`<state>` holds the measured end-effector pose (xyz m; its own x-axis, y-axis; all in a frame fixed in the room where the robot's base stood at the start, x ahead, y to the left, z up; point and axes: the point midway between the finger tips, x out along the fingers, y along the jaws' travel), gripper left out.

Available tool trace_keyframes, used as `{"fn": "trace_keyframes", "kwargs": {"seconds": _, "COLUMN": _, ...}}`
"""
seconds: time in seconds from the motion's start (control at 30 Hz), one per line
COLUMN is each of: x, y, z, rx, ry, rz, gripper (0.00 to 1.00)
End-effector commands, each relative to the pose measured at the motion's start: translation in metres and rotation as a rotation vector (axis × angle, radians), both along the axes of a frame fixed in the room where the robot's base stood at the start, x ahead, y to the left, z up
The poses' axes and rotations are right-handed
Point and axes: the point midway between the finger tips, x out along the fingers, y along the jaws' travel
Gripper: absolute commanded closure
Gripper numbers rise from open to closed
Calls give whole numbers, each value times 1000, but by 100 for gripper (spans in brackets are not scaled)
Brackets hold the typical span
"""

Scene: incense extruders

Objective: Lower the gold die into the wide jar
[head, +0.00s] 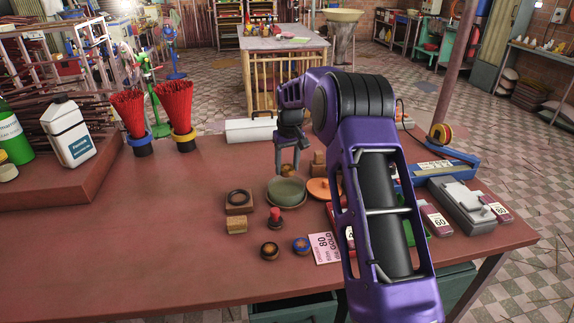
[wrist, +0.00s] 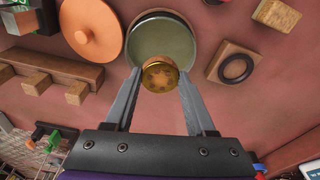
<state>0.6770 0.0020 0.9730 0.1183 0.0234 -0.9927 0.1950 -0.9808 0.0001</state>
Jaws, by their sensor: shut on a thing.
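My gripper (wrist: 158,82) is shut on the gold die (wrist: 160,76), a round brass-coloured disc with small holes in its face. The wide jar (wrist: 165,42) is round and green inside, with a dark rim. In the wrist view the die overlaps the near part of the jar's opening; how high it is above the jar is hard to tell. In the head view my gripper (head: 288,163) hangs just above and behind the jar (head: 286,192). The die is not clearly visible there.
An orange lid (head: 319,189) lies right of the jar, and a wooden block with a black ring (head: 240,198) stands left. The table's left front is clear.

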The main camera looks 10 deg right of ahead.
Motion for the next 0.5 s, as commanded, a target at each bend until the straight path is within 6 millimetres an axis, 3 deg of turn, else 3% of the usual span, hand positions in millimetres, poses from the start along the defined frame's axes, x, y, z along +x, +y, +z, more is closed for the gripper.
{"fn": "trace_keyframes", "kwargs": {"seconds": 0.5, "x": 0, "y": 0, "z": -12, "rx": 0, "ry": 0, "rz": 0, "gripper": 100}}
